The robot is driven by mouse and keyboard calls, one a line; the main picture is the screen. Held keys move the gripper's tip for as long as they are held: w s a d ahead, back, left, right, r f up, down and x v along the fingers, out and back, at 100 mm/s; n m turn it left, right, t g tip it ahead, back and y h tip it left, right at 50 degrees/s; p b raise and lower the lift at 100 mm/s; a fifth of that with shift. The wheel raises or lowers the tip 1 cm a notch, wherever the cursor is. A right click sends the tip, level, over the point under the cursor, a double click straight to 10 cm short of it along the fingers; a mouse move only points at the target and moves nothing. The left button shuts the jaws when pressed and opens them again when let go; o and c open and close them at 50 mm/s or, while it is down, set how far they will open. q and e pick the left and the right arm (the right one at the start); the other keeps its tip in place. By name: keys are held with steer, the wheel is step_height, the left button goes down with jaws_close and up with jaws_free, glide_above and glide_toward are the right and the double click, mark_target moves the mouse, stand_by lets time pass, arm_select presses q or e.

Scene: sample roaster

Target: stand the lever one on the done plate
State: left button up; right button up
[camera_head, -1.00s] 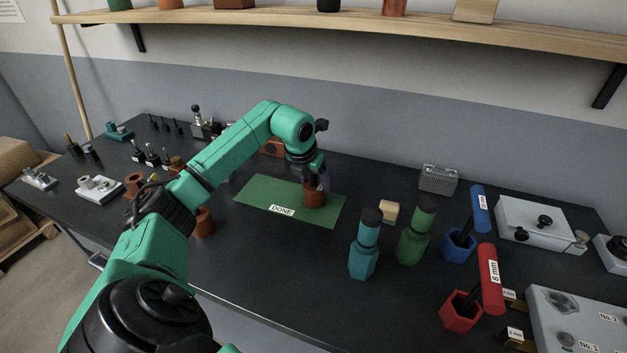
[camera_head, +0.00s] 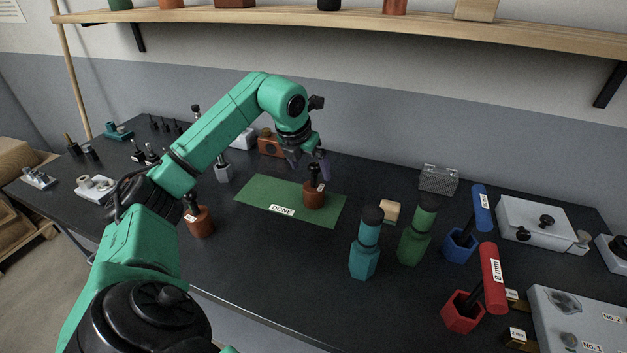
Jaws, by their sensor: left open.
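The done plate is a flat green mat (camera_head: 260,198) with a white DONE label, in the middle of the table. A brown round-based piece (camera_head: 314,196) with a black upright top and a small pale tag stands upright on its right part. I cannot tell from its look whether this is the lever one. My left gripper (camera_head: 309,163) is open just above that piece, apart from its base; whether it touches the black top is unclear. A similar brown piece (camera_head: 200,222) with a black top stands on the bare table left of the plate. My right gripper is out of view.
A teal bottle (camera_head: 365,250) and a green bottle (camera_head: 416,238) stand right of the plate. A blue holder (camera_head: 459,246) and a red holder (camera_head: 462,312) are further right. An orange-brown box (camera_head: 270,145) is behind the plate. The front middle table is clear.

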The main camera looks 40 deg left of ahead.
arm_select(q)
steer(key=v, duration=0.5)
steer(key=shift+r, duration=0.2)
